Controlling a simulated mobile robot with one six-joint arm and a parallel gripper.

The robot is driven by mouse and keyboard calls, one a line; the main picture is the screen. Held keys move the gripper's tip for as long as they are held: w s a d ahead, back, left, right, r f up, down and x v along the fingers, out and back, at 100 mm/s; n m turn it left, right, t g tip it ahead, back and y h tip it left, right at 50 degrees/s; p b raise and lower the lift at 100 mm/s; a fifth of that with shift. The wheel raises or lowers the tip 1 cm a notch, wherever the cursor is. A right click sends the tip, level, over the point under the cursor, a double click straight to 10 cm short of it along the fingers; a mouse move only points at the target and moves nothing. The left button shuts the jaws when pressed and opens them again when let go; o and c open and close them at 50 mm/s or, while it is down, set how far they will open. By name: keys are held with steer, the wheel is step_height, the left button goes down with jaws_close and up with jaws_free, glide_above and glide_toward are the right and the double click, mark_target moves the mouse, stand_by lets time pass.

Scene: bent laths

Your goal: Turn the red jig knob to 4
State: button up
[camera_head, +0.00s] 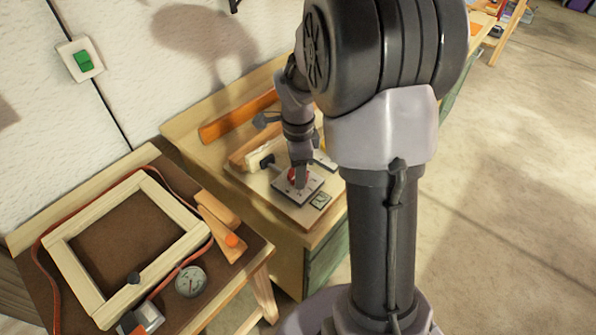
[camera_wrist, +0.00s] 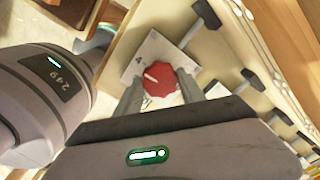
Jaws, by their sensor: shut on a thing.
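The red jig knob (camera_wrist: 160,82) is a scalloped red disc with a white pointer mark, in the middle of the wrist view. It sits on a light square plate (camera_wrist: 148,50) with dark marks; a 4 seems to show near the plate's left edge, the rest is too small or hidden. The pointer mark lies toward the left side of the knob. My gripper (camera_wrist: 158,88) is shut on the knob, one finger at each side. In the head view the knob (camera_head: 292,175) shows as a small red patch, partly hidden by my gripper.
The plate is on a wooden board (camera_head: 262,190) on the bench, with dark-handled clamps (camera_wrist: 205,14) beside it. A wooden frame (camera_head: 70,262), a round gauge (camera_head: 190,281) and a red strap lie on the nearer table. A green switch (camera_head: 84,61) is on the wall.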

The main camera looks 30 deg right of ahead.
steer(key=shift+m, duration=0.6)
steer(key=o, duration=1.4)
steer(key=shift+c, duration=0.2)
step_height(320, 180, up, 17)
steer(key=p, duration=0.6)
steer(key=shift+r+p, duration=0.2)
steer(key=shift+p, duration=0.15)
